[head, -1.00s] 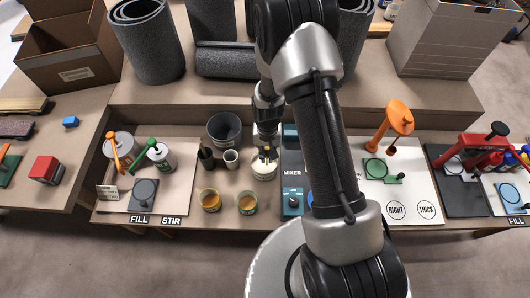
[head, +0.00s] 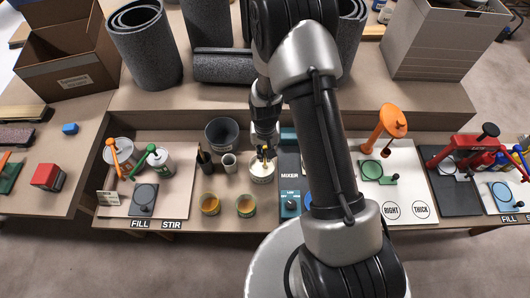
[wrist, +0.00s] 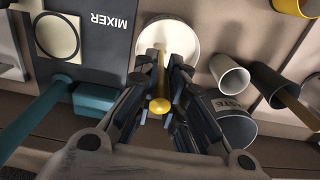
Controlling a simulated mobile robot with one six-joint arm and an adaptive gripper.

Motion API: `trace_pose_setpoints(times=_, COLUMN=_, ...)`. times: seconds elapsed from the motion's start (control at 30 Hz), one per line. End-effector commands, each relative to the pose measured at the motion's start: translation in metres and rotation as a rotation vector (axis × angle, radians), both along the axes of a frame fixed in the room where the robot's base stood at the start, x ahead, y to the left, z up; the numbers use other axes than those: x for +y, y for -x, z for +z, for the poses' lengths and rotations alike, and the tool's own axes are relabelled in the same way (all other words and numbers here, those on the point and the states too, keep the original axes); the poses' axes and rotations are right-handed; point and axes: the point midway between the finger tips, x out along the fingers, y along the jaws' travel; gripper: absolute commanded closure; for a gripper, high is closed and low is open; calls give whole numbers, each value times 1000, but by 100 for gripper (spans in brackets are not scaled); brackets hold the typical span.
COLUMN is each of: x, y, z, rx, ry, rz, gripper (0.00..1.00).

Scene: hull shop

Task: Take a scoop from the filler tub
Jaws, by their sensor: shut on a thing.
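The filler tub (head: 262,178) is a pale round tub with white inside, standing just left of the mixer; the tub also shows at the top of the wrist view (wrist: 190,26). My gripper (head: 265,153) is above the tub. In the wrist view my gripper (wrist: 160,90) is shut on a yellow-handled tool (wrist: 160,104), which looks like the scoop. The handle runs from the fingers towards the tub. The far end of the tool is at or in the tub; its head cannot be made out.
The mixer (head: 289,160) stands close on the right. A pale cup (head: 229,164) and a dark waste bin (head: 222,131) stand on the left. Two amber-coloured cups (head: 209,204) (head: 245,206) stand in front.

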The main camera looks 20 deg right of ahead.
Motion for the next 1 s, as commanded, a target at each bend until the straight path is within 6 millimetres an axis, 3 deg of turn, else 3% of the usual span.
trace_pose_setpoints(times=1.0, x=0, y=0, z=73, rx=0, ry=0, rz=0, gripper=100)
